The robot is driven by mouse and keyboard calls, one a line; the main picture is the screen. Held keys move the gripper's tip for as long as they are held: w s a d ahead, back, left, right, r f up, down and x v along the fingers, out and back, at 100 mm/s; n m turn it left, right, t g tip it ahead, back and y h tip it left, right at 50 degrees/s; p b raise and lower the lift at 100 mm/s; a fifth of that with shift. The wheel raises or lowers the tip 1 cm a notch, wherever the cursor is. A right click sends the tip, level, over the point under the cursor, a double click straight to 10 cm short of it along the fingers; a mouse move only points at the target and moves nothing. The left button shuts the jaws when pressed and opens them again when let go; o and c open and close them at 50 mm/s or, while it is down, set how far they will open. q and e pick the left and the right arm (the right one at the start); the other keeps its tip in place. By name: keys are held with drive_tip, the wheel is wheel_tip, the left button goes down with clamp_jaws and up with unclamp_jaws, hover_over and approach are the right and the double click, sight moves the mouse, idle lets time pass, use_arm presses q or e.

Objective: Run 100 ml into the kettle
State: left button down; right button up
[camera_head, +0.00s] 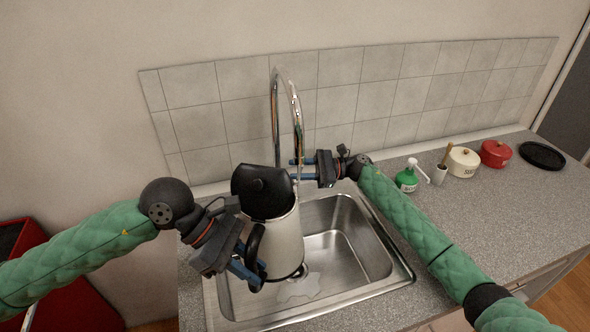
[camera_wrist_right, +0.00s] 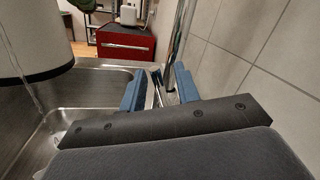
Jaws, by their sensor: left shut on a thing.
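The kettle (camera_head: 285,243) is pale with a black handle (camera_head: 254,248) and a raised black lid (camera_head: 262,190). It is upright in or over the sink, under the tap (camera_head: 297,120); its base contact is unclear. In the right wrist view the kettle (camera_wrist_right: 32,40) fills the upper left. My left gripper (camera_head: 248,270) is shut on the handle. My right gripper (camera_head: 298,170) is at the tap's lower part, its fingers apart; in its wrist view a metal tap part (camera_wrist_right: 157,82) lies between them. A thin clear streak, like water, runs down by the kettle there. The level inside is hidden.
The steel sink (camera_head: 385,235) has a wet-looking patch (camera_head: 298,290) near its drain. To the right stand a green soap bottle (camera_head: 407,181), a cream pot (camera_head: 463,162), a red pot (camera_head: 495,153) and a black plate (camera_head: 541,155). The counter's right front is clear.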

drive_tip(key=w+d, duration=0.1)
drive_tip(key=d, duration=0.9)
drive_tip(key=shift+w+d+f, duration=0.25)
drive_tip(key=shift+d+f, duration=0.05)
drive_tip(key=shift+f, duration=0.15)
